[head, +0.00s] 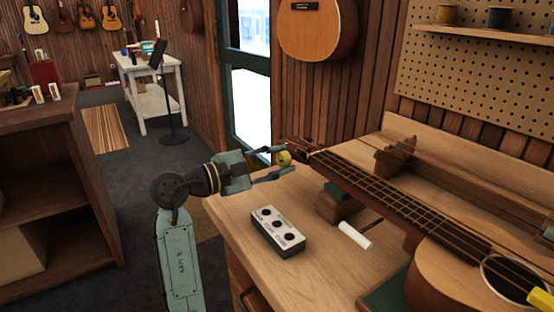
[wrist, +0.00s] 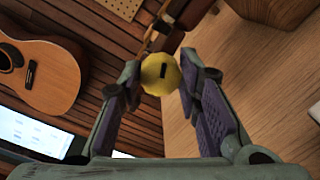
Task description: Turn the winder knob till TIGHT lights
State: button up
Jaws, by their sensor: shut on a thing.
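The winder knob (head: 284,158) is a yellow, faceted knob at the headstock end of the ukulele (head: 340,168) lying along the workbench. It also shows in the wrist view (wrist: 160,74), with a small dark slot on its face. My gripper (head: 273,163) is shut on the knob, one finger on each side; in the wrist view the fingertips (wrist: 162,80) flank it. A light box (head: 279,231) with three dark round spots sits on the bench below. I see no spot lit, and its lettering is too small to read.
A white cylinder (head: 354,235) lies on the bench (head: 326,277) right of the box. A wooden block (head: 340,207) supports the ukulele's neck. A pegboard (head: 480,70) and a hanging guitar (head: 318,28) are behind. A dark wooden counter (head: 50,130) stands at left.

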jog(key=m, duration=0.3)
jog(key=shift+f+m+b, duration=0.1)
jog(key=shift+m+b, duration=0.2)
jog(key=shift+b, duration=0.05)
jog(key=m+b, duration=0.1)
jog(key=m, duration=0.2)
jog(key=shift+s+f, duration=0.1)
jog(key=m+b, duration=0.2)
jog(key=m, duration=0.2)
jog(key=shift+f+m+y, duration=0.1)
jog(key=shift+m+y, duration=0.2)
jog(key=shift+d+m+t+b, duration=0.1)
jog(key=shift+m+t+b, duration=0.2)
jog(key=shift+m+b, duration=0.75)
jog(key=shift+m, duration=0.35)
jog(key=o, duration=0.9)
jog(key=shift+c, duration=0.2)
